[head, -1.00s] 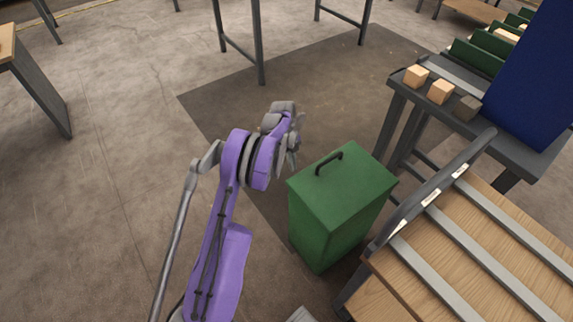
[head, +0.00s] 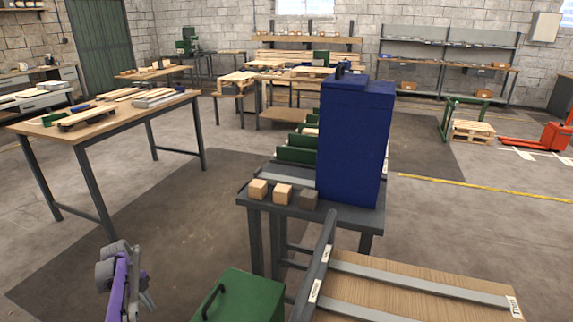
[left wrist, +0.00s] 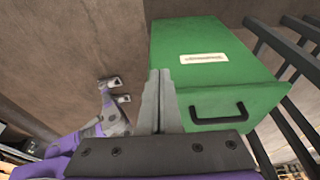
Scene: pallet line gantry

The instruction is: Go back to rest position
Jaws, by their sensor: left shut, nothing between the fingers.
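My left gripper (head: 140,292) shows at the bottom left of the head view, beside a green box (head: 248,298) with a dark handle. In the left wrist view my left gripper (left wrist: 159,98) has its fingers together with nothing between them. The green box (left wrist: 205,85) fills the right of that view, with a white label and a dark handle. My right gripper (left wrist: 118,90) shows left of the left fingers in the wrist view, its fingertips apart and empty. The right arm is out of the head view.
A tall blue case (head: 352,150) stands on a dark bench (head: 340,212) with several small blocks. A wooden-topped surface with metal rails (head: 420,293) is at the lower right. A worktable (head: 120,115) stands at left. Open floor (head: 190,215) lies between.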

